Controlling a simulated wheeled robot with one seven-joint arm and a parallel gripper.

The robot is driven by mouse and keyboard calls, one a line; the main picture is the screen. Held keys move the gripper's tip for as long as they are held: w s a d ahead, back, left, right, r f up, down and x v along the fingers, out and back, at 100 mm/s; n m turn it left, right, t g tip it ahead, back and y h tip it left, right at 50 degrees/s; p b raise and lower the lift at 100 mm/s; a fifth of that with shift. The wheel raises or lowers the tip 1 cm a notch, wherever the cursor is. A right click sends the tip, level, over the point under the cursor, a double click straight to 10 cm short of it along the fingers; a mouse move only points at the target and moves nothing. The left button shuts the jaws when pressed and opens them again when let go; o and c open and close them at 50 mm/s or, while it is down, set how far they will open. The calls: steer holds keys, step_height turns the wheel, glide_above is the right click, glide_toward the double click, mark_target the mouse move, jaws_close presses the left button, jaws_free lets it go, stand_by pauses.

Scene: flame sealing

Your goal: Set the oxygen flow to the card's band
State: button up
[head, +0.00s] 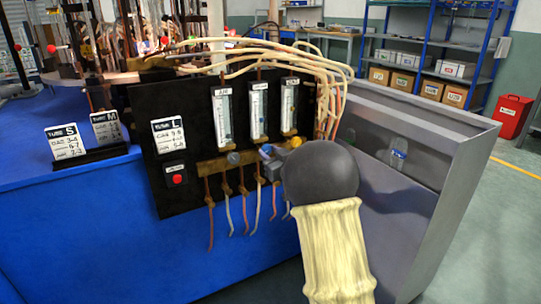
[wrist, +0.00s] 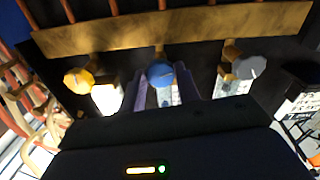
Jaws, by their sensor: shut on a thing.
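A black panel (head: 200,105) carries three upright flow tubes: a left one (head: 222,118) labelled AIR, a middle one (head: 258,110) and a right one (head: 289,104). The labels on the other two are too small to read. Below them are a grey knob (head: 233,158), a blue knob (head: 265,151) and a yellow knob (head: 296,142). My gripper (wrist: 163,85) has its fingers on both sides of the blue knob (wrist: 159,73) and is shut on it. The L card (head: 168,135) is on the panel's left side; its figures are blurred. Float heights cannot be read.
S (head: 66,142) and M (head: 106,127) cards stand in a black holder on the blue bench (head: 85,215). A red button (head: 177,180) is low on the panel. Hoses (head: 315,62) arch over the top, and a grey metal bin (head: 420,135) stands at the right.

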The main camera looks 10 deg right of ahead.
steer(key=n+b, duration=0.1)
steer(key=n, duration=0.3)
steer(key=shift+f, duration=0.15)
steer(key=n+b, duration=0.2)
steer(key=n, duration=0.1)
steer(key=shift+f+n, duration=0.1)
steer(key=shift+n, duration=0.3)
steer(key=n+b, duration=0.2)
steer(key=n, duration=0.1)
steer(key=shift+n, duration=0.3)
steer(key=shift+n+b, duration=1.25)
steer(key=shift+n, duration=0.75)
steer(key=o, duration=1)
steer(key=shift+r, duration=0.2)
steer(key=shift+r, duration=0.1)
